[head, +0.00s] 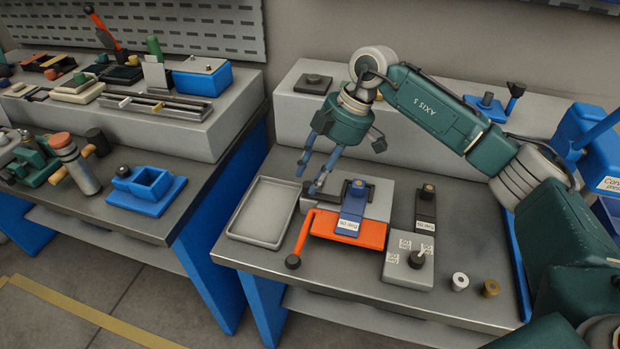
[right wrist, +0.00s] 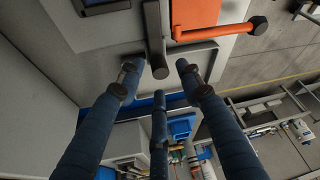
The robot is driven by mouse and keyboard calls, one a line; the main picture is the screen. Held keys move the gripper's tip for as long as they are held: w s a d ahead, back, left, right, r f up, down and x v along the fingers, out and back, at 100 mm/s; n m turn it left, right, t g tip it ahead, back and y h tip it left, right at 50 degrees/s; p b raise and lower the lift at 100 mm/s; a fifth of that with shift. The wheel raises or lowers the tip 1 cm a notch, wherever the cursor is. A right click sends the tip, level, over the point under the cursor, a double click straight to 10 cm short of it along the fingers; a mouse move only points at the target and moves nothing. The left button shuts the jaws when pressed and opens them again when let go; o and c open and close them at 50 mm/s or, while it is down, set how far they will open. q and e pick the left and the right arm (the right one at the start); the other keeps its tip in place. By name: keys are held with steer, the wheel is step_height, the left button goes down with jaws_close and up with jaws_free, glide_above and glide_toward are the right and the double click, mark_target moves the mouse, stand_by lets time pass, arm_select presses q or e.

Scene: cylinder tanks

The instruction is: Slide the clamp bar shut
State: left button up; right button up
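The clamp fixture is a pale grey block (head: 378,204) on the workbench, with an orange plate (head: 372,238) at its front and a blue labelled piece (head: 353,205) on top. A dark bar, apparently the clamp bar (right wrist: 153,28), sticks out of the fixture; in the head view its outer end is partly hidden by my fingers. My right gripper (head: 316,172) is over the fixture's left end. In the right wrist view its fingers (right wrist: 156,78) are spread around the bar's rounded end, with gaps at the sides; contact with the third finger is unclear. My left gripper is not in view.
An orange lever with a black knob (head: 293,262) projects front-left of the fixture. An empty grey tray (head: 240,237) lies to its left. A dark labelled block (head: 426,208), a grey block with a knob (head: 409,272) and two small rings stand to its right. A raised shelf runs behind.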

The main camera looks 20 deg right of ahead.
mark_target(327, 198)
steer(key=shift+x, duration=1.25)
jaws_close()
steer(key=s+d, duration=0.1)
steer(key=s+d+p, duration=0.1)
steer(key=d, duration=0.1)
steer(key=s+d, duration=0.1)
steer(key=shift+s+d+p, duration=0.15)
steer(key=shift+d+p, duration=0.2)
steer(key=shift+d, duration=0.05)
steer(key=shift+a, duration=0.1)
steer(key=shift+c, duration=0.2)
jaws_free()
steer(key=shift+o, duration=0.2)
